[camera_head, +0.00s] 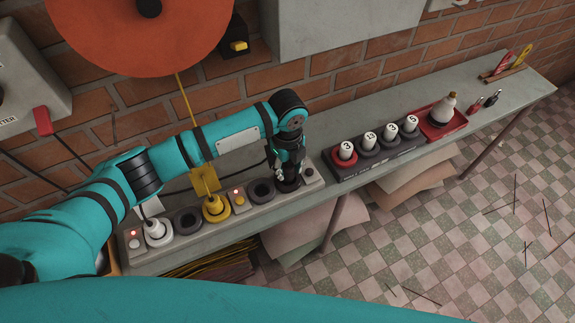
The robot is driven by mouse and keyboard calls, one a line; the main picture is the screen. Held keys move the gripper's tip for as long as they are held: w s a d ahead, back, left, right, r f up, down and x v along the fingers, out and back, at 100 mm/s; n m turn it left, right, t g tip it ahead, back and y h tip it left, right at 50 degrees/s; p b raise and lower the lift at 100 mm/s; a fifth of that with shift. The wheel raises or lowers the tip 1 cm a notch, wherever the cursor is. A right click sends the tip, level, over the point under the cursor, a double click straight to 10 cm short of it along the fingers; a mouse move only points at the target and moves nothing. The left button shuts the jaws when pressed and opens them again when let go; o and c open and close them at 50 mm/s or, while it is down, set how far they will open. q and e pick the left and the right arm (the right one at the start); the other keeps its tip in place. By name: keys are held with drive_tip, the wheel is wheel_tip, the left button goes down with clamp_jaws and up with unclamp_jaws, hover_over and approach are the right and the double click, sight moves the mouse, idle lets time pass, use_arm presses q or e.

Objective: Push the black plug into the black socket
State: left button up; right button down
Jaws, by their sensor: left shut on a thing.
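My left gripper (284,174) reaches down over the right part of a grey power strip (128,243) on the bench. It is shut on the black plug, which is mostly hidden by the dark fingers. A dark round socket (288,187) lies directly under the fingertips. I cannot tell how far the plug sits in it. Two other dark ring sockets on the strip, one between the white and yellow plugs (187,220) and one left of my gripper (262,191), look empty. My right gripper is not in view.
A white plug (156,230) and a yellow plug (212,205) stand in the strip. To the right are a dark rack (345,171) of numbered white-topped pieces and a red tray (456,127) with a bottle. Brick wall runs behind the narrow bench.

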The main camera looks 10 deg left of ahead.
sight(288, 166)
use_arm(q)
drive_tip(key=shift+f+b, duration=0.3)
drive_tip(key=shift+f, duration=0.55)
drive_tip(key=o, duration=1.2)
wheel_tip(288, 166, up, 12)
